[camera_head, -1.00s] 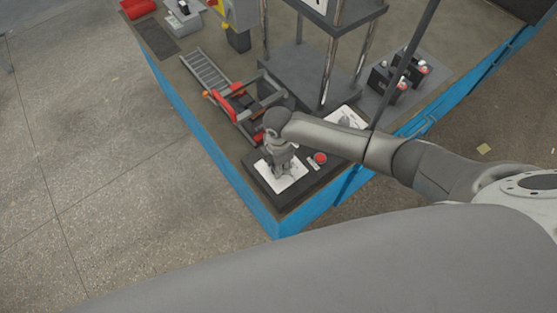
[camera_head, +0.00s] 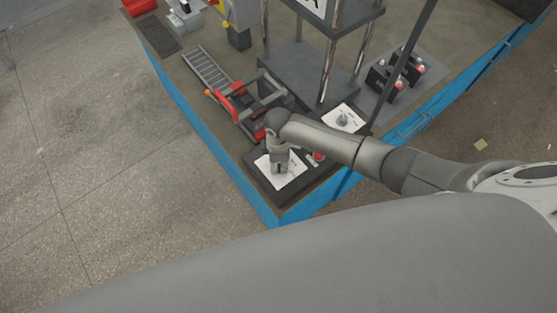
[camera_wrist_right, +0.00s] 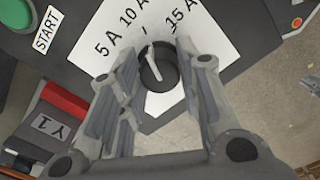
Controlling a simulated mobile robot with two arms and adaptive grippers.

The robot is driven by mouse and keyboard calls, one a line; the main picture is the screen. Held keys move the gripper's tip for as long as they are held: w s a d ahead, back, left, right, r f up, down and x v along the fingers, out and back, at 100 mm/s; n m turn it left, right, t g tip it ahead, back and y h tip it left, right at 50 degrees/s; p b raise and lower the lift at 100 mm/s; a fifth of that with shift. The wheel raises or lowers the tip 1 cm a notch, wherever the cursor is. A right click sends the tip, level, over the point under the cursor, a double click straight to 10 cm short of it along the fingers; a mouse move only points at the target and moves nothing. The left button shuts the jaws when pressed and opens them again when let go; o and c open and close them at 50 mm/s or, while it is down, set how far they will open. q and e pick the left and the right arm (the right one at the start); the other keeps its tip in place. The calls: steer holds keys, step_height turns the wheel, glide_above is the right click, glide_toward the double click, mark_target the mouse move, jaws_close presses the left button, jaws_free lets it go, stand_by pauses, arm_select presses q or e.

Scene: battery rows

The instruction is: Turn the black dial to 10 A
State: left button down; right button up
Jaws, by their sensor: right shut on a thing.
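The black dial (camera_wrist_right: 168,80) is a round knob with a pale pointer on a white label plate (camera_wrist_right: 82,45) in the right wrist view. The plate reads 5 A, 10 A and 15 A. My right gripper (camera_wrist_right: 159,62) is shut on the dial, one finger on each side. In the head view my right gripper (camera_head: 281,172) points down at the white plate (camera_head: 291,182) and hides the dial. My left gripper is not in view.
A green START button (camera_wrist_right: 14,12) is left of the plate. A red button (camera_head: 318,156) sits right of my gripper. A second white plate with a grey knob (camera_head: 343,119) lies behind my arm. A red-and-grey clamp frame (camera_head: 232,102) and batteries (camera_head: 398,75) stand farther back.

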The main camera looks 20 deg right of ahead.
steer(key=o, duration=1.1)
steer(key=shift+c, duration=0.2)
steer(key=shift+r, duration=0.1)
step_height(320, 180, up, 12)
